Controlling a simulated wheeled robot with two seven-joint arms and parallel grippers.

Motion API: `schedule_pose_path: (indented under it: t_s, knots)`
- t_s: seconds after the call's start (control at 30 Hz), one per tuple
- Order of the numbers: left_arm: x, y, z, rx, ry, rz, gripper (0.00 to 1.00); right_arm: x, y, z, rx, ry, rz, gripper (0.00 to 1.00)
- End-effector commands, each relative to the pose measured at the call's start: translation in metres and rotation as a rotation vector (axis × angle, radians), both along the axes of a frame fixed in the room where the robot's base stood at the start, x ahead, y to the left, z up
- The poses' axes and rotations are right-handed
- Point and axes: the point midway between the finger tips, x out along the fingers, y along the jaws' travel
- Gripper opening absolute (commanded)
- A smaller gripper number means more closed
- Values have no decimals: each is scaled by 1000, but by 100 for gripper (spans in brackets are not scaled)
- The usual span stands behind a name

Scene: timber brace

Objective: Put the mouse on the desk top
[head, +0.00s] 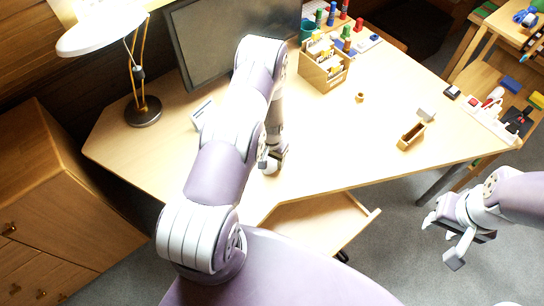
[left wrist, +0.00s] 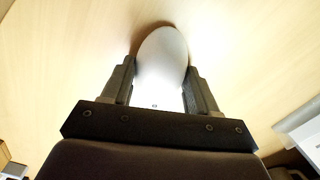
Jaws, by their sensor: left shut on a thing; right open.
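The mouse (left wrist: 162,62) is a smooth white oval in the left wrist view. My left gripper (left wrist: 161,85) is shut on it, with one dark finger on each side. Pale wood lies behind the mouse; I cannot tell whether the mouse touches it. In the head view my left gripper (head: 270,163) is over the front part of the desk top (head: 330,135), and the mouse is mostly hidden there. My right gripper (head: 448,240) is open and empty, off the desk's front right side above the grey floor.
A monitor (head: 225,45), a lamp (head: 142,110) and a wooden organiser (head: 323,70) stand on the desk. A small wooden box (head: 411,137) and a power strip (head: 488,122) lie at the right. An open drawer (head: 318,225) juts out below the front edge. The desk's middle is clear.

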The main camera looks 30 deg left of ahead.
Motion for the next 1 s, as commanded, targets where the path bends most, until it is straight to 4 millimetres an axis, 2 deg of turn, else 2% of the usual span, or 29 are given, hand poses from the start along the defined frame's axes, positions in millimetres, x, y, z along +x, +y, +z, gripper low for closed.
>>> schedule_pose_path:
  t_s: [0.3, 0.33, 0.4, 0.77, 0.87, 1.0]
  knots:
    - [0, 0, -5, 0, -1, 0, 23, 0, 0, -5, 0, 0, 0, 43]
    - [0, 0, -4, 0, 0, 0, 66, 0, 0, -4, 0, 0, 0, 43]
    - [0, 0, -3, 0, 0, 0, 85, 0, 0, -3, 0, 0, 0, 43]
    - [1, 0, 3, 0, -2, 0, 85, 0, 0, 0, 0, 0, 0, 43]
    - [1, 0, 17, 1, -4, 0, 85, 0, 0, -5, 0, 0, 0, 43]
    - [2, 0, 53, 2, -7, 0, 85, 0, 0, -14, 0, 0, 0, 43]
